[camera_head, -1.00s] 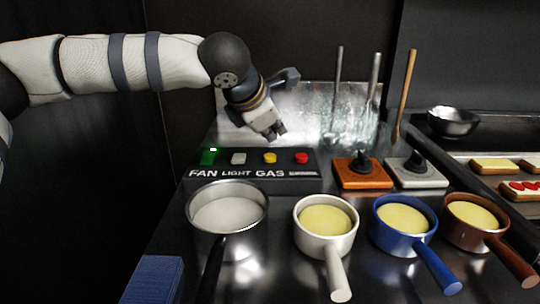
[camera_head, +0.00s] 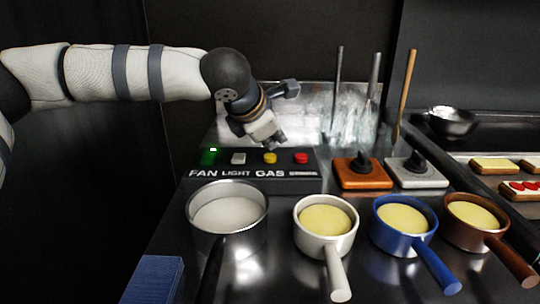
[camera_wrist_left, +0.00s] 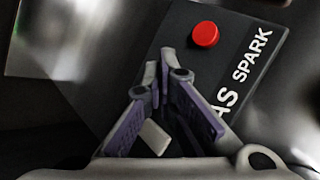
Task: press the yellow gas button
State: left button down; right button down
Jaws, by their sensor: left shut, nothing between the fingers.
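The yellow button (camera_head: 270,158) sits on the black control panel (camera_head: 300,184) above the word GAS. A red button (camera_head: 301,158) is to its right, a white button (camera_head: 238,158) and a lit green one (camera_head: 209,156) to its left. My left gripper (camera_head: 273,145) is shut and empty, pointing down just over or behind the yellow button; contact cannot be told. My right gripper is out of view.
A steel pot (camera_head: 199,240) and white, blue and brown pans stand in front of the panel. Two burner-like blocks with black knobs (camera_head: 362,172) are to its right. Upright utensils (camera_head: 405,95) stand behind. A blue cloth-like item (camera_head: 153,280) lies front left.

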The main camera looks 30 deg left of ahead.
aim_at(273, 157)
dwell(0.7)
pick_arm(q)
jog(key=shift+f, duration=0.45)
jog(key=shift+f, duration=0.5)
dwell(0.6)
jog(key=shift+r, duration=0.9)
jog(key=shift+r, duration=2.55)
jog(key=shift+f, duration=0.1)
